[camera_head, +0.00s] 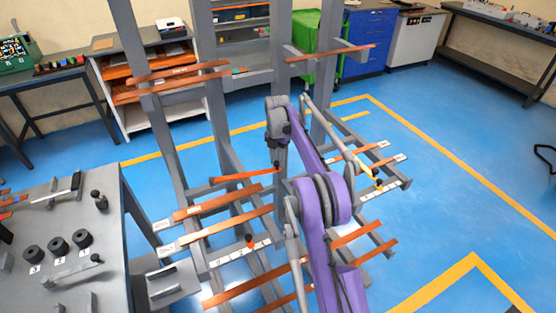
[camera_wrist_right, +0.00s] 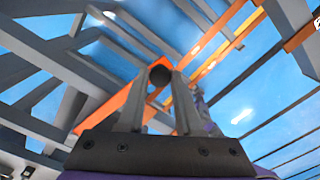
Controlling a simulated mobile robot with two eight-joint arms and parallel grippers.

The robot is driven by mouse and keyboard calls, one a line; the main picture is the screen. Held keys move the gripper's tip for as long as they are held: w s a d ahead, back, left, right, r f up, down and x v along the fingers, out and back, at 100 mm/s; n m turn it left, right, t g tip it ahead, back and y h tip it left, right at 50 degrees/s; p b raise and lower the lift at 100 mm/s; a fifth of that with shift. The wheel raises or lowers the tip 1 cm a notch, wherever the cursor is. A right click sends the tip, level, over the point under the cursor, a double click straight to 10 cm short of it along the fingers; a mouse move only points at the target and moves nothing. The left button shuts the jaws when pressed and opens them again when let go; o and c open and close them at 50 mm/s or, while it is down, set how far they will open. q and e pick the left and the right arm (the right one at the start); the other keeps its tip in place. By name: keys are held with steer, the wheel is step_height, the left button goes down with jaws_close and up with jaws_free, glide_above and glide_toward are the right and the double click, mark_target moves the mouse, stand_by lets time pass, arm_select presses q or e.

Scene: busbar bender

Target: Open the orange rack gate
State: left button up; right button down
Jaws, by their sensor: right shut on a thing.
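The orange gate (camera_head: 240,178) is a thin orange bar that runs across the left bay of the grey rack (camera_head: 182,150), roughly level. My right gripper (camera_head: 277,166) is at the bar's right end, by a rack post. In the right wrist view, the gripper (camera_wrist_right: 160,78) is shut on a dark round knob (camera_wrist_right: 160,74), with the orange gate (camera_wrist_right: 112,108) running off to the lower left behind the fingers. The exact join between knob and bar is partly hidden by the fingers. My left gripper is out of view.
Copper bars (camera_head: 205,202) lie on the rack's lower arms, and others (camera_head: 185,75) on the upper arms. A yellow-tipped piece (camera_head: 369,171) is at the right bay. A grey bench (camera_head: 60,215) stands at the left. Blue floor (camera_head: 440,170) is clear on the right.

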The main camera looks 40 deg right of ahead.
steer(key=shift+w+d, duration=0.1)
steer(key=shift+w, duration=0.05)
stand_by(0.4)
steer(key=c, duration=0.6)
jaws_free()
steer(key=shift+r, duration=0.1)
step_height(320, 180, up, 11)
steer(key=shift+f+p, duration=0.2)
steer(key=shift+p, duration=0.45)
